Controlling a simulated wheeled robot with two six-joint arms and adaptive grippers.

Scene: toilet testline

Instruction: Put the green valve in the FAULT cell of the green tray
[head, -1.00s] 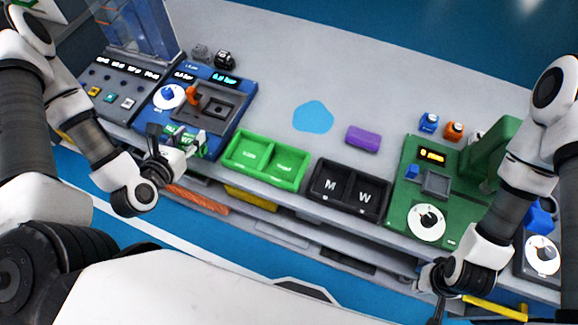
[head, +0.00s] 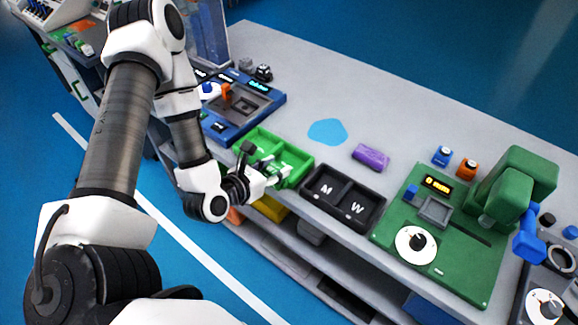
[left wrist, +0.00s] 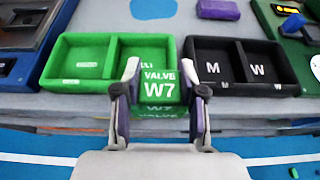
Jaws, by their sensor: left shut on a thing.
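The green valve (left wrist: 158,82), a block marked "VALVE W7" in white, is between the fingers of my left gripper (left wrist: 160,92), which is shut on it. In the head view my left gripper (head: 272,174) is at the near edge of the green tray (head: 304,160). The tray has two cells side by side. In the left wrist view the valve covers part of the tray's right cell (left wrist: 145,47), and the left cell (left wrist: 80,60) is clear. The cell labels are too blurred or covered to read. I cannot tell whether the valve touches the tray. My right gripper is out of view.
A black tray (head: 306,190) marked M and W stands right of the green tray. A blue station (head: 262,104) is on its left. A purple block (head: 370,157) and a blue patch (head: 327,132) lie behind. A green machine (head: 455,250) stands farther right.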

